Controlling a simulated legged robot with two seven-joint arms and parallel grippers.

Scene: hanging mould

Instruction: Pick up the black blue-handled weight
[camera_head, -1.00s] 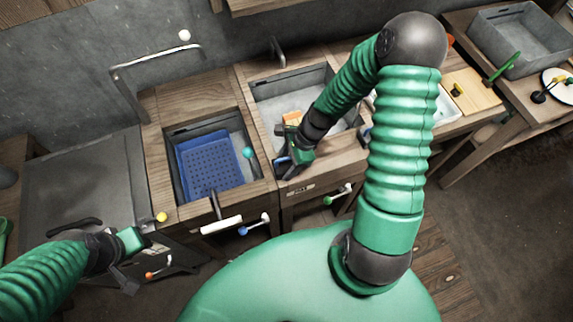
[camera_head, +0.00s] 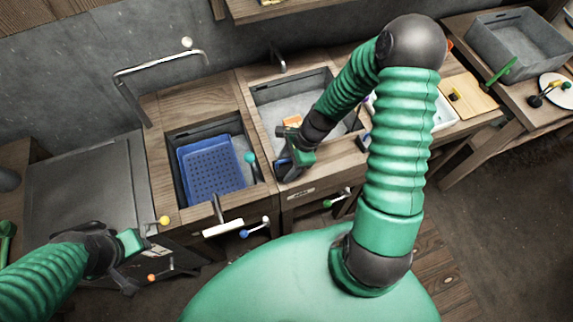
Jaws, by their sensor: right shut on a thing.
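My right gripper (camera_head: 287,164) is at the front rim of the middle sink, low over the wooden counter edge. It is shut on a small dark thing with a hint of blue, which seems to be the black blue-handled weight (camera_head: 281,160). The fingers and wrist hide most of it, so its shape and whether it touches the counter are unclear. My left gripper (camera_head: 138,265) is at the lower left, in front of the grey bench, with its fingers apart and nothing visible between them.
A blue perforated basket (camera_head: 212,168) sits in the left sink. An orange block (camera_head: 292,121) lies in the middle sink (camera_head: 300,88). A bent metal tap (camera_head: 160,66) stands behind. Levers with coloured knobs stick out at the cabinet front. A grey bin (camera_head: 520,48) stands far right.

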